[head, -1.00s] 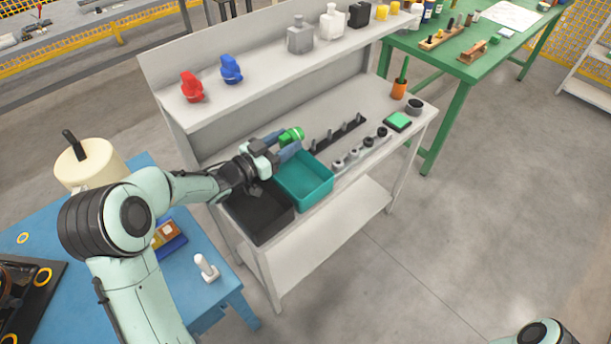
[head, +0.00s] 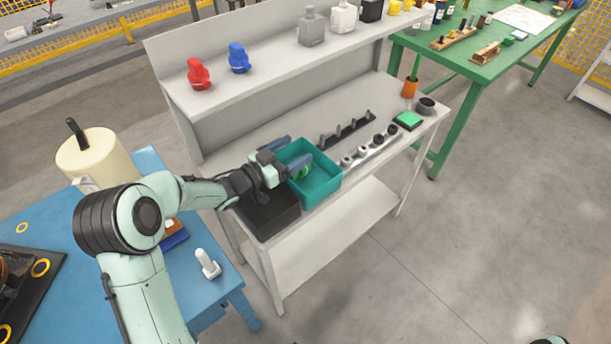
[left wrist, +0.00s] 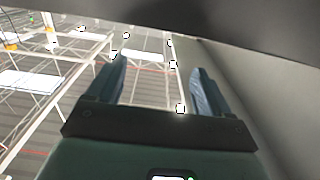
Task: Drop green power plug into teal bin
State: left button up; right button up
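The teal bin (head: 322,186) stands on the grey workbench, right of a black bin (head: 268,219). The green power plug (head: 306,171) shows inside the teal bin's outline, partly hidden by a finger of my left gripper; whether it rests on the floor of the bin I cannot tell. My left gripper (head: 291,153) is over the teal bin with its two blue fingers spread apart. In the left wrist view the fingers (left wrist: 158,90) stand wide apart with nothing between them. My right gripper is not in view.
On the bench, a black rack (head: 346,130) with pegs and a row of small round parts (head: 370,147) lie right of the bins. A red plug (head: 198,74) and a blue plug (head: 238,58) stand on the upper shelf. A blue table (head: 190,265) is at front left.

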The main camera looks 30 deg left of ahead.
pick_arm(q)
notch_tip(320, 180, up, 20)
jog(key=p, duration=0.3)
jog(key=shift+p, duration=0.4)
